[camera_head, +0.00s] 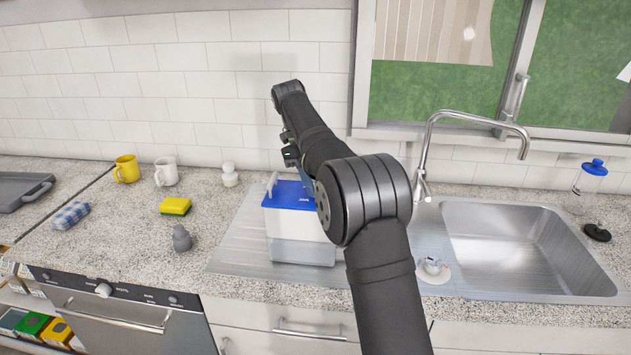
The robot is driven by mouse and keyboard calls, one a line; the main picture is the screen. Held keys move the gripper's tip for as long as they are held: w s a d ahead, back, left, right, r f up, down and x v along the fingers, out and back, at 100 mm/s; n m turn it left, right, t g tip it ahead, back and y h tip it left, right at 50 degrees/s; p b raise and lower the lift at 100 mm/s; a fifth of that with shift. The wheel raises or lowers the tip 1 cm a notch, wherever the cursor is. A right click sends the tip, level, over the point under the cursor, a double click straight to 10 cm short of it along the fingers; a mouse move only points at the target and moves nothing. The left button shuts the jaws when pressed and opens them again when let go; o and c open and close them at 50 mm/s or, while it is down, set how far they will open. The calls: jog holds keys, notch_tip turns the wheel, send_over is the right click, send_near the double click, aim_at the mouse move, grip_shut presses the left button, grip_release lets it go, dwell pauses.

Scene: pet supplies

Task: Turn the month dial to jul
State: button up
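A pet-supply container (290,225) with a blue lid and a pale, partly see-through body stands on the ribbed steel drainboard left of the sink. Small light lettering on the blue lid seems to read "JAN"; the month dial itself cannot be made out. A white upright part shows at the lid's left back. My arm crosses in front of the container's right side and hides it. The end of my arm, with my gripper (291,156), is above and behind the lid. Its fingertips are hidden or too small to tell, and no contact can be seen.
The sink (515,240) and tall tap (425,150) are to the right. A white-grey item (433,270) sits by the sink's left edge. A grey weight-like object (182,238), sponge (175,206) and mugs (127,168) are left. The drainboard's left part is clear.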

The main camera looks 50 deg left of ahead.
dwell(0.3)
jog(key=o, duration=1)
jog(key=shift+n, duration=0.3)
